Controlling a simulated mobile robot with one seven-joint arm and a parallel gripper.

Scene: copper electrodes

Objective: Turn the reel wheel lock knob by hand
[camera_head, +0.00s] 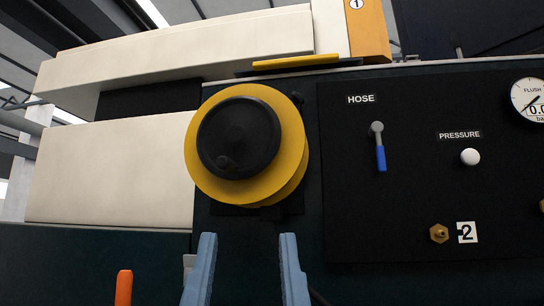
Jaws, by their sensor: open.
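A yellow reel wheel (198,165) is mounted on the dark front of the machine, left of the picture's middle. A large round black hub (245,130) covers much of its face. A small dark round knob (226,163) shows faintly on the lower left of the hub; I cannot tell whether this or the whole hub is the lock knob. My gripper (247,238) reaches in from the bottom edge with two pale blue fingers, wide apart and empty. The fingertips appear just below the wheel in the picture; their distance from it in depth is unclear.
A black panel right of the wheel carries a blue HOSE lever (380,155), a white PRESSURE knob (470,157), a brass fitting (439,233) and a gauge (529,98). An orange upright bar (124,288) stands at bottom left. Cream covers (112,170) lie left of the wheel.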

